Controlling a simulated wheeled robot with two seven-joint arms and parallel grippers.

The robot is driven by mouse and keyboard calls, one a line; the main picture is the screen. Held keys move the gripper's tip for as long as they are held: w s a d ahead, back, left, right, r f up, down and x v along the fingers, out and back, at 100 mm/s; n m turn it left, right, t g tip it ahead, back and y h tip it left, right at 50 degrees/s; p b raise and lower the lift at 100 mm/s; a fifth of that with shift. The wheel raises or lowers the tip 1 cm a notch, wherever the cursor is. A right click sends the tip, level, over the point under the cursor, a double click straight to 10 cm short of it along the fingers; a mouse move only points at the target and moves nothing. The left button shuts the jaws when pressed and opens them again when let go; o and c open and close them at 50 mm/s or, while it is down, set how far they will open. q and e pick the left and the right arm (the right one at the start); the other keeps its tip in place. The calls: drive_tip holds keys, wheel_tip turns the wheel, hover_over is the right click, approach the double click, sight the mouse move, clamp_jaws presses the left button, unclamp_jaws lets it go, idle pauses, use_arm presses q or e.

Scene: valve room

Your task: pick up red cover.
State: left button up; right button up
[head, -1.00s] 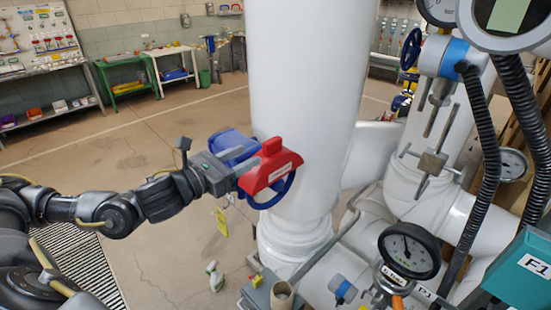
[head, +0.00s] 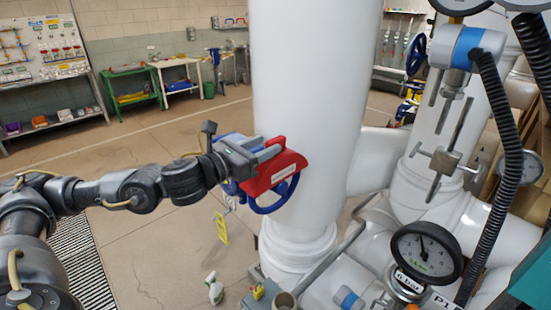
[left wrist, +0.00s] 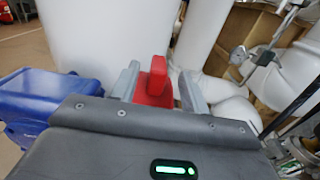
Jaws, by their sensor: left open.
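The red cover (head: 277,172) has a white label and sits over a blue handwheel (head: 277,197) in front of the thick white pipe. My left gripper (head: 266,151) is at the upper left of the cover, with its fingers by the cover's raised top part. In the left wrist view the red cover (left wrist: 157,76) stands upright between the two open grey fingers (left wrist: 155,88). I cannot tell whether either finger touches it. The cover's lower part is hidden there by the gripper body. My right gripper is not in view.
The white pipe (head: 310,90) stands directly behind the cover. A blue box-like part (left wrist: 50,95) is close on the left in the wrist view. A pressure gauge (head: 425,253) and black hose (head: 505,140) are at the right. A spray bottle (head: 214,290) stands below.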

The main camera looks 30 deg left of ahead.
sight(273, 139)
use_arm(q)
drive_tip(key=p+x, duration=0.1)
drive_tip(key=x, duration=0.1)
drive_tip(key=p+x, duration=0.1)
drive_tip(key=x, duration=0.1)
drive_tip(key=shift+a+r, duration=0.1)
drive_tip(key=shift+r, duration=0.1)
drive_tip(key=shift+w+d+f, duration=0.2)
drive_tip(key=shift+w, duration=0.25)
drive_tip(key=shift+s, duration=0.1)
drive_tip(key=shift+a, duration=0.1)
drive_tip(key=shift+c, duration=1)
clamp_jaws()
